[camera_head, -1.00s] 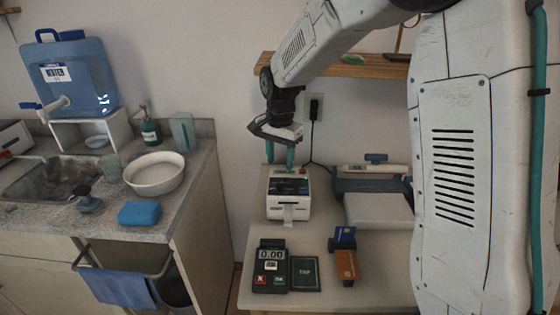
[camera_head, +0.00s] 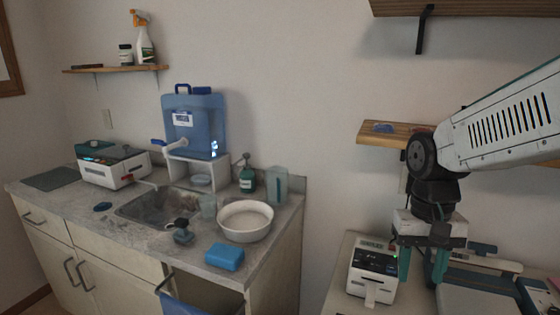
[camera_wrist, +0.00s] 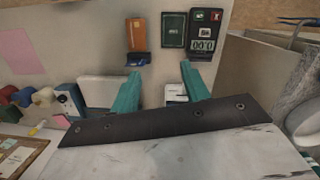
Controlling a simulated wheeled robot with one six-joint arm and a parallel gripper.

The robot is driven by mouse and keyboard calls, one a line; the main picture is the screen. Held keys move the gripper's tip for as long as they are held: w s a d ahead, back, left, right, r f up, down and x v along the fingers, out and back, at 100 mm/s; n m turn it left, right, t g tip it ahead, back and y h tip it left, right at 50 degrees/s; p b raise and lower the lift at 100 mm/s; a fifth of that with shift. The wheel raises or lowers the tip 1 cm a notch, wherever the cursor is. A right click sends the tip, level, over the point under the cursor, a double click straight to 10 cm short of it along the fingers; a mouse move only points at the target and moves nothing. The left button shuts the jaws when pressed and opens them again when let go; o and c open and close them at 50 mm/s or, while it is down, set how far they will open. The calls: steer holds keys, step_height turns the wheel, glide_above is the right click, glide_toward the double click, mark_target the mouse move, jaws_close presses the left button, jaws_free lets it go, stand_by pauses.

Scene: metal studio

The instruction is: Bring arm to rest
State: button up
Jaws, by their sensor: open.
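My gripper (camera_head: 421,264) is at the right of the head view, pointing down, with its teal fingers apart and nothing between them. It hangs beside the white label printer (camera_head: 372,272) on the side table. In the wrist view my gripper (camera_wrist: 160,82) shows two spread teal fingers over the table. The card terminal (camera_wrist: 203,32), a dark pad (camera_wrist: 174,30) and an orange card (camera_wrist: 138,33) lie beyond the fingertips there. The printer is mostly hidden in the wrist view.
A counter at the left holds a sink (camera_head: 160,204), a white bowl (camera_head: 246,222), a blue sponge (camera_head: 225,257) and a blue water dispenser (camera_head: 195,125) on a stand. A wooden shelf (camera_head: 385,133) is on the wall behind my arm.

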steer(key=s+d+r+n+t, duration=0.1)
steer(key=s+r+n+t, duration=0.1)
steer(key=s, duration=1.2)
steer(key=shift+s+r+t, duration=0.2)
steer(key=shift+r+t, duration=0.3)
steer(key=shift+r, duration=0.55)
